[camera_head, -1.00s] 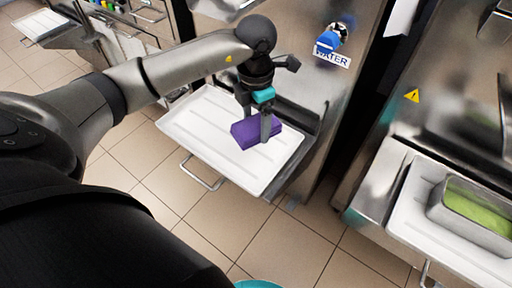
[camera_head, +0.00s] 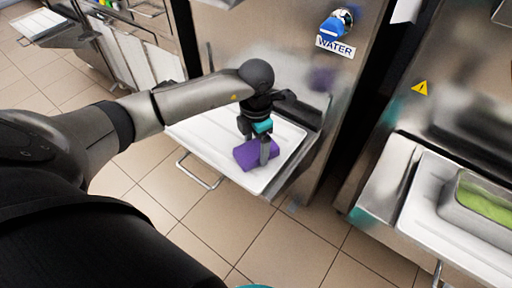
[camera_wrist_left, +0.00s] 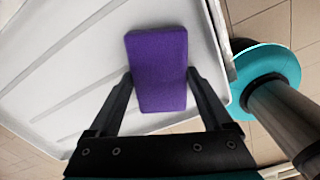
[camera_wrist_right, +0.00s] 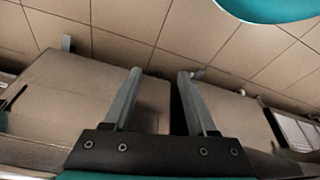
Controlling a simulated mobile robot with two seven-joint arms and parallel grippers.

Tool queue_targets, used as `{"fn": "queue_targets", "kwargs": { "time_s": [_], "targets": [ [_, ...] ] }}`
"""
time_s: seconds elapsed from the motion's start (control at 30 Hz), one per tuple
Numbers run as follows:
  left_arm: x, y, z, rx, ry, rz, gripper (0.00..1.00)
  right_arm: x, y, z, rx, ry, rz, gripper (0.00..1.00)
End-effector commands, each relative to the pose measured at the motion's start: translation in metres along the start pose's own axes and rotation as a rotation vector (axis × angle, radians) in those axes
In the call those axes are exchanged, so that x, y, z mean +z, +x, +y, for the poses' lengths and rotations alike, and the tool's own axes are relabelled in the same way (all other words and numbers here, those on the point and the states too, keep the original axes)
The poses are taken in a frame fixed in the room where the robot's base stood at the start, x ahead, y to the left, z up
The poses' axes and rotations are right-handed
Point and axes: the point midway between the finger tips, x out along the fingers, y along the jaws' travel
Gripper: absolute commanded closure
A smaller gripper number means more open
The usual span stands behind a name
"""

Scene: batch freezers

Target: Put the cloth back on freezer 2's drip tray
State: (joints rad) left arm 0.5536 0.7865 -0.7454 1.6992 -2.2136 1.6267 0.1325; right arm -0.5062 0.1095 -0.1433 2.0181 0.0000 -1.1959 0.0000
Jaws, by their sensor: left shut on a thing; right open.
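The cloth is a purple folded block (camera_head: 247,155); it also shows in the left wrist view (camera_wrist_left: 158,70). My left gripper (camera_head: 265,158) is shut on it, with one finger on each side of the cloth in the left wrist view. The cloth is at or just above the white drip tray (camera_head: 205,135) below the WATER valve; I cannot tell whether it touches. The tray also fills much of the left wrist view (camera_wrist_left: 75,60). My right gripper (camera_wrist_right: 155,75) is open and empty in the right wrist view, with its fingers apart.
A blue WATER valve (camera_head: 337,24) sits on the steel freezer front above the tray. At the right, another white tray (camera_head: 428,205) carries a steel pan (camera_head: 480,205) with green content. A wire handle (camera_head: 197,172) hangs under the middle tray. Tiled floor lies open in front.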

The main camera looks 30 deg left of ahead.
Motion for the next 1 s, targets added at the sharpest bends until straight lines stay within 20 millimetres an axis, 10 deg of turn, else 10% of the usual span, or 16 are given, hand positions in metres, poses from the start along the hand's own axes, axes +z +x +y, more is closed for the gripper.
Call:
{"fn": "queue_targets", "kwargs": {
  "time_s": [0.43,0.47,0.5,1.0],
  "targets": [
    [0.0003,0.0044,0.0002,0.001,0.0,-0.001,0.68,-0.003,-0.0038,0.0001,0.0,0.0,0.009,0.43],
    [0.0002,0.0046,0.0001,0.0,0.0,-0.001,0.15,-0.0039,-0.005,0.0,0.0,0.0,0.011,0.43],
    [0.0002,0.0041,0.0001,0.0,0.0,-0.001,0.11,-0.0041,-0.0056,0.0,0.0,0.0,0.011,0.43],
    [0.0004,-0.0025,0.0003,0.001,0.001,-0.002,0.0,-0.0017,-0.0045,0.0,0.0,0.0,0.004,0.43]
  ]
}}
